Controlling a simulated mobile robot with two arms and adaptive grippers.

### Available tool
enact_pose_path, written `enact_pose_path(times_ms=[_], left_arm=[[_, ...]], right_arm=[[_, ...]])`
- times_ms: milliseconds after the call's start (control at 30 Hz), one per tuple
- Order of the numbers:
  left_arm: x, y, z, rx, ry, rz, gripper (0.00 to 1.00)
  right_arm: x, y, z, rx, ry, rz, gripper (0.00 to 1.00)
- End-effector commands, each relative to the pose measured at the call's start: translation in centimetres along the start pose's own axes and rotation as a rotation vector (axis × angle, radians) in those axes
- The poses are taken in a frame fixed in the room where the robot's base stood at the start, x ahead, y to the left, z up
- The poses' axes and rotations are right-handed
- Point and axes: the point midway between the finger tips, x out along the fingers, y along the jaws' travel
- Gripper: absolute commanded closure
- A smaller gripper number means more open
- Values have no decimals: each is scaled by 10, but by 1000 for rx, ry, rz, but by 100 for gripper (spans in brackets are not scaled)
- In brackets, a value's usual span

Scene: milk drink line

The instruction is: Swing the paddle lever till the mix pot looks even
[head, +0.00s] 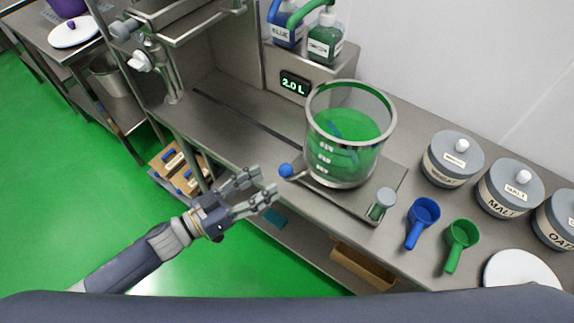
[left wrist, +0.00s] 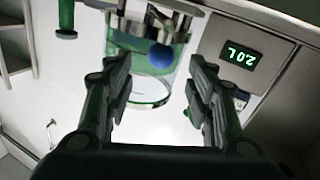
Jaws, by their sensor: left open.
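The mix pot (head: 347,165) is a clear vessel with graduation marks, standing on a metal base on the bench. The paddle lever ends in a blue ball knob (head: 286,170) at the pot's front left. My left gripper (head: 262,184) is open and empty, just short of the knob in the head view. In the left wrist view the knob (left wrist: 160,55) shows beyond and between the open fingers (left wrist: 158,98), apart from them. My right gripper is not in view.
A display reading 2.0 L (head: 295,86) and blue and green dispenser bottles (head: 325,40) stand behind the pot. A blue scoop (head: 422,220), a green scoop (head: 460,240) and lidded canisters (head: 453,160) are to the right. Bare bench (head: 215,115) lies left of the pot.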

Motion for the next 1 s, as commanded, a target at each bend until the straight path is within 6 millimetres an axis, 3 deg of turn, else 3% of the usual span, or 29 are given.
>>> enact_pose_path(times_ms=[100,333,500,767,800,1000], left_arm=[[26,0,-4,1,4,-1,50],[60,-1,-2,-1,1,-3,50],[71,-1,-1,1,0,-3,50],[72,-1,0,0,-1,-3,50],[72,-1,0,0,-1,-3,52],[72,-1,0,0,-1,-3,97]], right_arm=[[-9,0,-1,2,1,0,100],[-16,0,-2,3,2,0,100],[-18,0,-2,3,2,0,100],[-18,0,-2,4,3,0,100],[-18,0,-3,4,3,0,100],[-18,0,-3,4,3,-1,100]])
